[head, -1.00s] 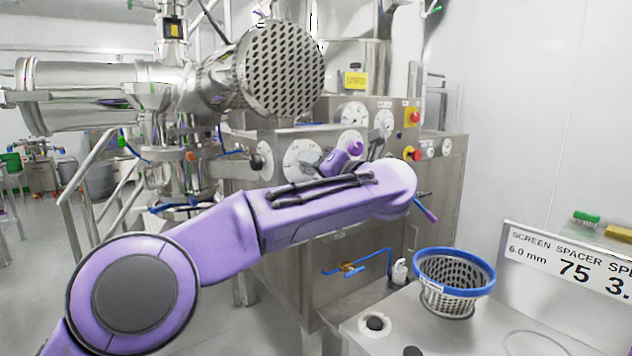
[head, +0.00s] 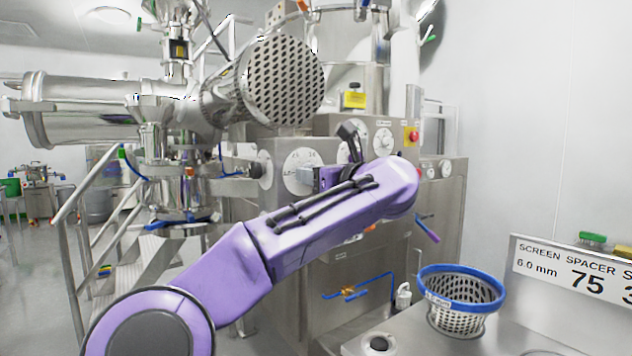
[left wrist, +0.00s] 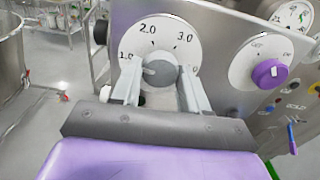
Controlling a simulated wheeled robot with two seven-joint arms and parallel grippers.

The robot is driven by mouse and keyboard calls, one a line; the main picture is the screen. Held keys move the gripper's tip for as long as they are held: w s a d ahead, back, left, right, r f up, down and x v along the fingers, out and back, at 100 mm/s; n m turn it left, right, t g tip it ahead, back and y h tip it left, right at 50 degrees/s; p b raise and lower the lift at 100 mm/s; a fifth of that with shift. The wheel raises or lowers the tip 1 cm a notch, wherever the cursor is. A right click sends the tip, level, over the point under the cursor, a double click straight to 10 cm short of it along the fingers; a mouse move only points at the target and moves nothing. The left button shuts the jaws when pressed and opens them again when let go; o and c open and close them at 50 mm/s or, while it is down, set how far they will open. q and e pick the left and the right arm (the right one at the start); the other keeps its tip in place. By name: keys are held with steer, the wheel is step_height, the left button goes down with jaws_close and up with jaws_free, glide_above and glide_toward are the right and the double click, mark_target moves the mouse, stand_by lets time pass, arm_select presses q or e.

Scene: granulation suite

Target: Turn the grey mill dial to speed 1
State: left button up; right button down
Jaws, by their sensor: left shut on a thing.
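The grey mill dial is a round grey knob (left wrist: 158,73) on a white scale plate (left wrist: 150,38), marked 1.0, 2.0 and 3.0, in the left wrist view. A pale mark on the knob points left, toward the 1.0 side. My left gripper (left wrist: 160,82) is shut on the knob, one finger on each side of it. In the head view the plate (head: 299,158) shows on the steel cabinet's front, with my left gripper (head: 304,176) at its lower edge; the knob is hidden there. My right gripper is not in view.
A purple knob (left wrist: 269,73) on another white plate sits right of the dial, close to the right finger. A large perforated steel disc (head: 282,80) is above the dial.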

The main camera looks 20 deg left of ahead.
arm_select(q)
steer(key=shift+d+f+n, duration=0.1)
steer(key=shift+f+n, duration=0.15)
steer(key=shift+n, duration=0.65)
steer(key=o, duration=1.1)
steer(key=shift+r, duration=0.15)
steer(key=shift+c, duration=0.2)
steer(key=shift+b, duration=0.3)
steer(key=b+v, duration=0.1)
steer(key=v, duration=0.9)
steer(key=shift+s+d+b, duration=0.2)
steer(key=shift+b, duration=0.15)
